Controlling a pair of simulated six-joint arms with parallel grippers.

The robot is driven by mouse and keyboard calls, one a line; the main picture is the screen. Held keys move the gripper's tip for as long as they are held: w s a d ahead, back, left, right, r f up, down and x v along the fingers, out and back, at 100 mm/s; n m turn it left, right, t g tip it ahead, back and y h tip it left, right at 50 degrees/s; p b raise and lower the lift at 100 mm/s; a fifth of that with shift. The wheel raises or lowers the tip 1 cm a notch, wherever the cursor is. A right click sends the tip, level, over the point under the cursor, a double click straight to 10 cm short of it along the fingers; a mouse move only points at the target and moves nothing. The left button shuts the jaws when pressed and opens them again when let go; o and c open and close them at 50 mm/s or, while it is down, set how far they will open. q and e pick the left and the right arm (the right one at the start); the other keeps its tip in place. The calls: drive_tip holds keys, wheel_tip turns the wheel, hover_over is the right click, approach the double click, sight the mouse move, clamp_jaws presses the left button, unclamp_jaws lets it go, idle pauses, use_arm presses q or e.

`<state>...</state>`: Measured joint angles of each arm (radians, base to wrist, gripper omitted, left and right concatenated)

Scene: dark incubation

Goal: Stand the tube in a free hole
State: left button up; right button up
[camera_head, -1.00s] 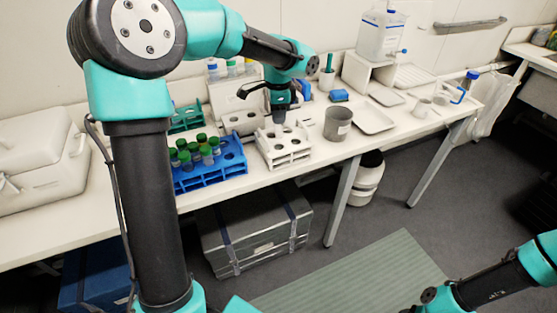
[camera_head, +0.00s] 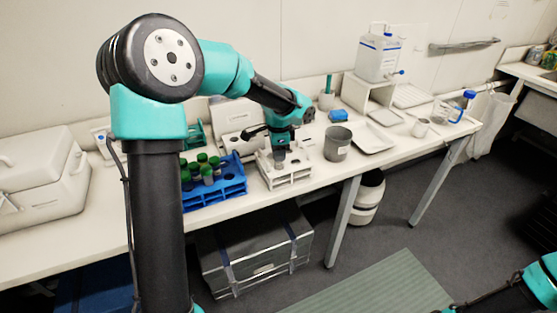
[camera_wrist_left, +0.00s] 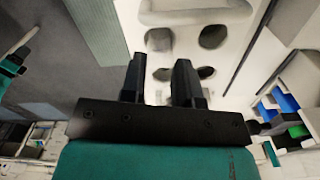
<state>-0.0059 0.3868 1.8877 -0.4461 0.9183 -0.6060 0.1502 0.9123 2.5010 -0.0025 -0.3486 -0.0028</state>
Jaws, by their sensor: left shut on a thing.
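My left gripper (camera_head: 279,139) is shut on a small grey tube (camera_head: 279,156), which points down over the white rack (camera_head: 287,178). The tube's lower end is at the level of the rack's top, and I cannot tell whether it is inside a hole. In the left wrist view, the two dark fingers (camera_wrist_left: 158,88) are in front of the pale rack (camera_wrist_left: 185,55), which shows several dark holes. The tube cannot be made out there. My right arm enters at the lower right of the head view, with its gripper out of the picture.
A blue rack (camera_head: 228,187) with several green-capped tubes (camera_head: 203,160) stands left of the white rack. A grey beaker (camera_head: 338,144) stands close on the right, with a white tray (camera_head: 373,138) beyond it. A green rack (camera_head: 195,135) is behind.

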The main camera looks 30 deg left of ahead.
use_arm(q)
drive_tip(key=shift+f, duration=1.6)
drive_tip(key=shift+f, duration=0.15)
drive_tip(key=o, duration=0.9)
wheel_tip(320, 180, up, 12)
drive_tip(key=shift+r, duration=0.15)
